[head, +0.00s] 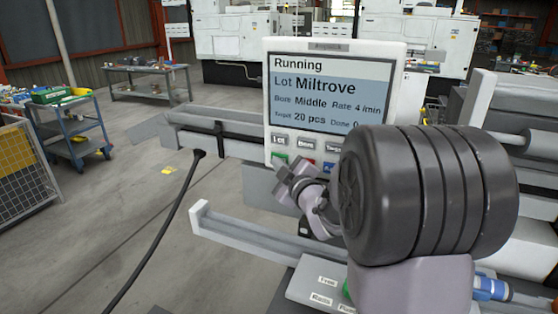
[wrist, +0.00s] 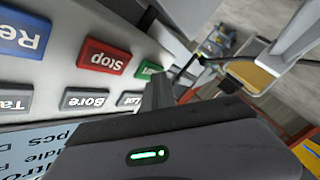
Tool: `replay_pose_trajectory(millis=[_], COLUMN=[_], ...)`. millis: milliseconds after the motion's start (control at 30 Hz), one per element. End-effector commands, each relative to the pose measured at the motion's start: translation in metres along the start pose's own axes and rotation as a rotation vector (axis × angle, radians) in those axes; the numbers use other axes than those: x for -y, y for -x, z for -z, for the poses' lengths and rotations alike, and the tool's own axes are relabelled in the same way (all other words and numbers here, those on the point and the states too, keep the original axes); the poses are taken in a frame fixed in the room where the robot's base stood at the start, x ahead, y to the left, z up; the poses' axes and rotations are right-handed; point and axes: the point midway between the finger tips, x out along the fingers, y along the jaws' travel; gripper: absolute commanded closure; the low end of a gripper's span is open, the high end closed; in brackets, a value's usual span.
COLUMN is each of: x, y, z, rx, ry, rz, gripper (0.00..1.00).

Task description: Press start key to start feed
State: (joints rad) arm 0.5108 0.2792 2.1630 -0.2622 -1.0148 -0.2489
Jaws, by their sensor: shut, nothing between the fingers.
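The control panel (head: 396,85) stands upright in the head view, its screen (head: 318,92) reading "Running", lot Miltrove, bore Middle, rate 4 /min, target 20 pcs, done 0. The green start key (head: 279,158) is at the lower left of the panel; in the wrist view the green key (wrist: 149,69) shows upside down, its label partly hidden. My gripper (head: 286,178) is shut and empty, its tip just below and in front of the green key. In the wrist view a finger (wrist: 158,90) overlaps the key's edge. I cannot tell whether they touch.
The red Stop key (wrist: 104,57) and blue Reset key (wrist: 20,32) sit beside the green key. Grey Lot (head: 279,139) and Bore (head: 306,145) keys are above. A rail (head: 260,238) runs below my gripper. A blue cart (head: 75,130) stands left on open floor.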

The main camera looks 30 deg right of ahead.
Motion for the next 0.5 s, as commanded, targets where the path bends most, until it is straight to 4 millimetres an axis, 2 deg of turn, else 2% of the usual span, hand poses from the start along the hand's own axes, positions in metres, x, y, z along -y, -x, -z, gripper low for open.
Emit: replay_pose_trajectory(millis=[200,500], x=[0.0077,0.0074], y=[0.008,0.0096], z=[0.0046,0.0068], rx=[-0.001,0.0], ry=[0.001,0.0], rz=[0.0,0.0], gripper=[1.0,1.0])
